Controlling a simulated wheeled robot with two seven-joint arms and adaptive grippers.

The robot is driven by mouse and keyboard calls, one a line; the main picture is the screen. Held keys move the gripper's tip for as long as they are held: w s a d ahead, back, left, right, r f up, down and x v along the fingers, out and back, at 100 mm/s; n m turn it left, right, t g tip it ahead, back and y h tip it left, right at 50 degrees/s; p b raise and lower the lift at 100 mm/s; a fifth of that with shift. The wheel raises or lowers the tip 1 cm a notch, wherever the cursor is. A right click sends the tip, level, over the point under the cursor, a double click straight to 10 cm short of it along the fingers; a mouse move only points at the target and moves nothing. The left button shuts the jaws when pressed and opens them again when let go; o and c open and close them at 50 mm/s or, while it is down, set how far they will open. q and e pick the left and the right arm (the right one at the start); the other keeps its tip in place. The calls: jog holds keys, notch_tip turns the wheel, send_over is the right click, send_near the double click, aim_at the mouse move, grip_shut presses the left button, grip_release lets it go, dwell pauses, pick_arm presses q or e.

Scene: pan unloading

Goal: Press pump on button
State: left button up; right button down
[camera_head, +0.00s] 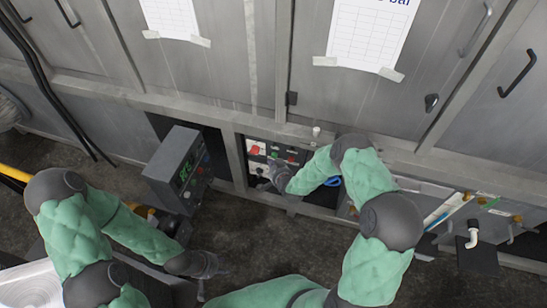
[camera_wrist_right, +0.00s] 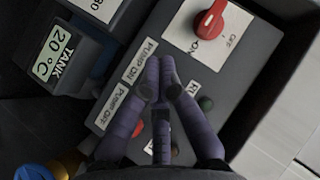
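The control panel (camera_head: 254,170) sits in a recess of the grey cabinet; it fills the right wrist view (camera_wrist_right: 228,82). The "PUMP ON" label (camera_wrist_right: 138,62) and the "PUMP OFF" label (camera_wrist_right: 112,108) are on it. A red button (camera_wrist_right: 138,128) is beside "PUMP OFF". The pump on button is not visible; my fingers cover the area beside its label. My right gripper (camera_wrist_right: 165,72) has its fingertips together in front of the panel, beside "PUMP ON"; contact cannot be told. It also shows in the head view (camera_head: 275,172). My left gripper (camera_head: 198,264) is low at left, its fingers unclear.
A red rotary switch (camera_wrist_right: 209,20) and a green button (camera_wrist_right: 206,103) are close to my right fingers. Pipes and valves (camera_head: 473,235) are at right. Bare floor lies in front.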

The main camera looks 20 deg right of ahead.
jog(key=shift+w+d, duration=0.2)
jog(key=shift+w, duration=0.05)
jog(key=shift+w+d, duration=0.3)
jog(key=shift+w, duration=0.2)
dwell(0.8)
dwell(0.4)
jog(key=shift+s+a, duration=0.55)
jog(key=shift+s, duration=0.25)
jog(key=s+a, duration=0.1)
jog(key=s+a+p, duration=0.1)
jog(key=s, duration=0.2)
jog(key=shift+s+a+p, duration=0.1)
jog(key=shift+a+p, duration=0.25)
jog(key=shift+a, duration=0.05)
dwell(0.7)
